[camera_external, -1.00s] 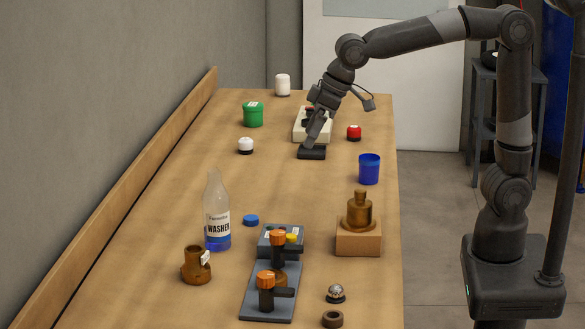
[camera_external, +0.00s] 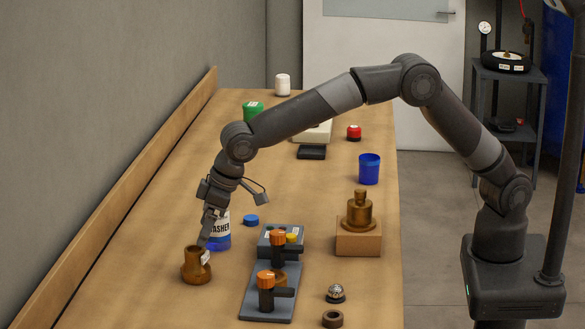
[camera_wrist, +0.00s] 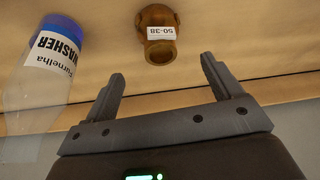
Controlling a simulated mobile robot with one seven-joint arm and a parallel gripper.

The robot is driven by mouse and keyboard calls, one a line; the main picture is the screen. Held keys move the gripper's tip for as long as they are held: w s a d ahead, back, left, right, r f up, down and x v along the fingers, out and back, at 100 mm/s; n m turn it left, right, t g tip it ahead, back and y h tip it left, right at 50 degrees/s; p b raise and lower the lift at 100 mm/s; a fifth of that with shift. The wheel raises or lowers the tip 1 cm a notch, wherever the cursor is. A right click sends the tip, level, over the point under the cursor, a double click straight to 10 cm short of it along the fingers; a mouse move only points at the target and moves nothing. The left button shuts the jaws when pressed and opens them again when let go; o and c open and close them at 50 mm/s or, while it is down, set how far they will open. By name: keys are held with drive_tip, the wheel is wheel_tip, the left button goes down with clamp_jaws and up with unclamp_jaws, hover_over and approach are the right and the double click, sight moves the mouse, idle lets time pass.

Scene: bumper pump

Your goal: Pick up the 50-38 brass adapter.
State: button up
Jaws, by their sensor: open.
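The 50-38 brass adapter (camera_external: 196,268) stands on the bench at the near left in the external view, a flanged brass-brown piece with a white tag. In the wrist view the adapter (camera_wrist: 158,32) shows its label "50-38" and lies beyond the fingertips, roughly between them and apart from them. My gripper (camera_wrist: 162,70) is open and empty. In the external view my gripper (camera_external: 208,240) points down just above and behind the adapter, close to its rim. It hides part of the washer bottle.
The washer bottle (camera_wrist: 48,62) stands close beside my gripper. The clamp fixture with orange knobs (camera_external: 266,308) is right of the adapter. A brass piece on a wooden block (camera_external: 358,242) stands farther right. A raised wooden edge (camera_external: 120,210) runs along the wall.

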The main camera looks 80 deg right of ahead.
sight(193, 263)
drive_tip(key=x, duration=1)
drive_tip(key=shift+s+f, duration=0.2)
drive_tip(key=shift+f, duration=0.2)
drive_tip(key=c, duration=1.4)
